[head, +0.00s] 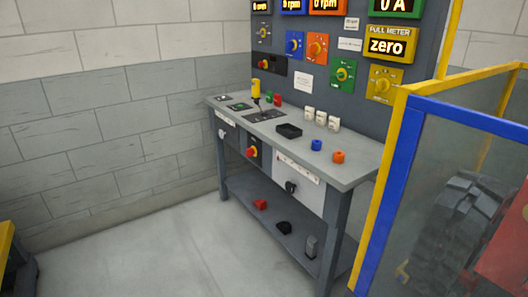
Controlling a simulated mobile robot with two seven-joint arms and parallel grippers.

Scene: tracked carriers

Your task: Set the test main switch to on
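A grey test bench (355,168) stands against the wall in the head view, with a dark upright panel (345,60) behind it. A red rotary knob (252,152) sits on a black plate on the bench's front. Another red knob (265,64) with yellow around it sits on a black plate low on the left of the panel. A black knob (291,187) is on a light front box. The labels are too small to read, so I cannot tell which is the test main switch or its setting. Neither gripper is in view.
The bench top holds a yellow-handled lever (256,89), a black tray (289,131), white blocks (321,118), a blue piece (316,145) and an orange piece (338,157). A blue and yellow guard frame (398,150) stands at right. The floor (170,250) before the bench is clear.

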